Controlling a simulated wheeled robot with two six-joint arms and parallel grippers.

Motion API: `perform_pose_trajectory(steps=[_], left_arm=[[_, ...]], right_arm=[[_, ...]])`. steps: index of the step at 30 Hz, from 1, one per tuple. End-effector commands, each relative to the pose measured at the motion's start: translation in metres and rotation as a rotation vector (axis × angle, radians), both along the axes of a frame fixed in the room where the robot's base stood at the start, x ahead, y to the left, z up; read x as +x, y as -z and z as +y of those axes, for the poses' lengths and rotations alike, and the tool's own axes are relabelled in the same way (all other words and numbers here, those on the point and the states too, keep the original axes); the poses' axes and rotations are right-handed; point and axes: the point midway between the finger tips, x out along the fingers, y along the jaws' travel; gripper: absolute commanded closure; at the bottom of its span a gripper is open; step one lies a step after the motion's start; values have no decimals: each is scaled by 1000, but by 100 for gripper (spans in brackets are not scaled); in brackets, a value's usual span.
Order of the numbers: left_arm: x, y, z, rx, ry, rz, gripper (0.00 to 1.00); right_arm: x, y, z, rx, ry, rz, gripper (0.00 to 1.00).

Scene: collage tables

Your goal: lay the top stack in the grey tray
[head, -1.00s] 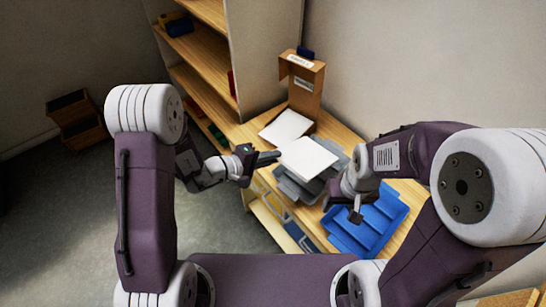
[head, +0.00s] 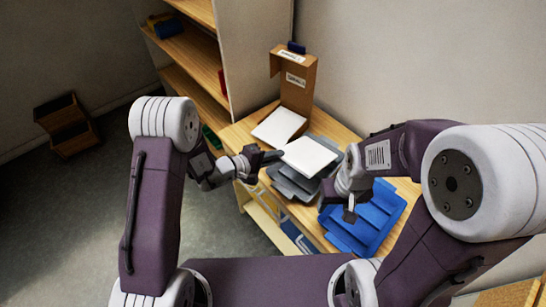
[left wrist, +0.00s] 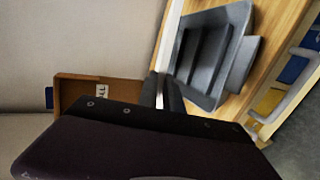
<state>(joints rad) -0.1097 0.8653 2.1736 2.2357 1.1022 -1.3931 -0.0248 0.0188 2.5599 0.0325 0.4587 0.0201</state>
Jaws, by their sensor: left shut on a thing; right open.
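A white paper stack (head: 309,155) is held by its left edge in my left gripper (head: 270,156), which is shut on it. It lies roughly flat over the grey tray (head: 284,188) and hides part of it. I cannot tell whether it touches the tray. In the left wrist view the closed fingers (left wrist: 168,93) hold the stack, seen as a thin white edge (left wrist: 159,60), and the stepped grey tray (left wrist: 208,50) is to their right. My right gripper (head: 350,207) is open and empty, over the blue tray's left side.
A second white stack (head: 278,126) lies at the foot of a labelled brown cardboard holder (head: 297,88) at the back. The blue tray (head: 375,222) stands right of the grey one on the wooden table (head: 243,132). A shelf unit (head: 205,72) rises behind at left.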

Motion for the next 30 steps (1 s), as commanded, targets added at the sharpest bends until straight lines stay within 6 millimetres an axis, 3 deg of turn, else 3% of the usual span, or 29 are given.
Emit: perform_pose_trajectory(steps=[1, 18, 30], left_arm=[[1, 7, -1, -1, 1, -3, 100], [14, 38, -13, -2, 0, -3, 100], [17, 42, -16, -1, -1, -1, 100]], right_arm=[[0, 9, 0, 0, 0, 0, 46], [0, 49, 0, 0, 0, 0, 46], [0, 55, 0, 0, 0, 0, 46]])
